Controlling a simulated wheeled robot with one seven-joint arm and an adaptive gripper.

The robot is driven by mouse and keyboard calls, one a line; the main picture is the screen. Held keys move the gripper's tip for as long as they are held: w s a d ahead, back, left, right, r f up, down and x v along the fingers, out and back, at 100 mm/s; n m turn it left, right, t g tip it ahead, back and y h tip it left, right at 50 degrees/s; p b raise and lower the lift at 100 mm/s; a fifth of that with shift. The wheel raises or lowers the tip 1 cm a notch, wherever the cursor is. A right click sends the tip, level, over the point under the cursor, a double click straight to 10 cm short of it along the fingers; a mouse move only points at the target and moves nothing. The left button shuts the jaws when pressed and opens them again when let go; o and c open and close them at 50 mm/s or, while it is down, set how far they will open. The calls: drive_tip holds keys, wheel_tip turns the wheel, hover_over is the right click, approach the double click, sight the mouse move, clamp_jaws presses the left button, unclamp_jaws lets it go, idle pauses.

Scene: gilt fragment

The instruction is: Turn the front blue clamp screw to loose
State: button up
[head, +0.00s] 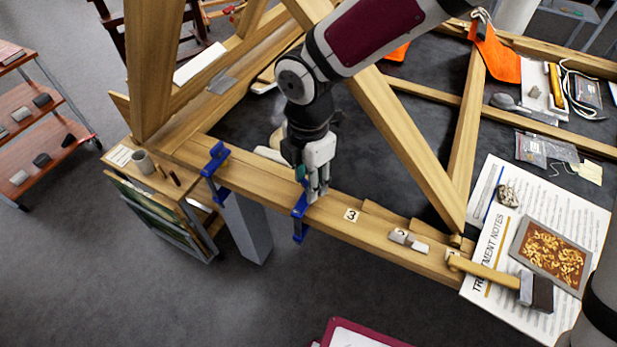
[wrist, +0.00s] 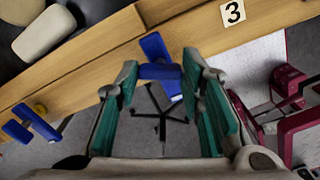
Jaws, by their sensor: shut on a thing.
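A blue clamp (head: 299,212) grips the front wooden beam (head: 270,193), left of the tag marked 3. My gripper (head: 316,192) is over it, pointing down. In the wrist view, the teal-padded fingers of my gripper (wrist: 160,82) stand on either side of the blue clamp's handle (wrist: 160,71), with its ends at the pads. The screw's thread is hidden, so I cannot tell how tight it is. A second blue clamp (head: 214,160) sits further left on the same beam and also shows at the left of the wrist view (wrist: 32,122).
Slanted timbers (head: 415,140) rise close to my arm. A mallet (head: 500,277) and small white blocks (head: 408,239) lie towards the right end of the beam. A side table (head: 150,172) stands at the left.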

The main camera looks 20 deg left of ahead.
drive_tip(key=n, duration=0.5)
drive_tip(key=shift+n, duration=0.3)
drive_tip(key=n, duration=1.1)
drive_tip(key=shift+f+n, duration=0.1)
drive_tip(key=shift+n, duration=0.3)
drive_tip(key=n, duration=0.5)
drive_tip(key=shift+n+b, duration=0.3)
drive_tip(key=shift+b, duration=0.1)
drive_tip(key=o, duration=1.2)
drive_tip(key=shift+c, duration=0.2)
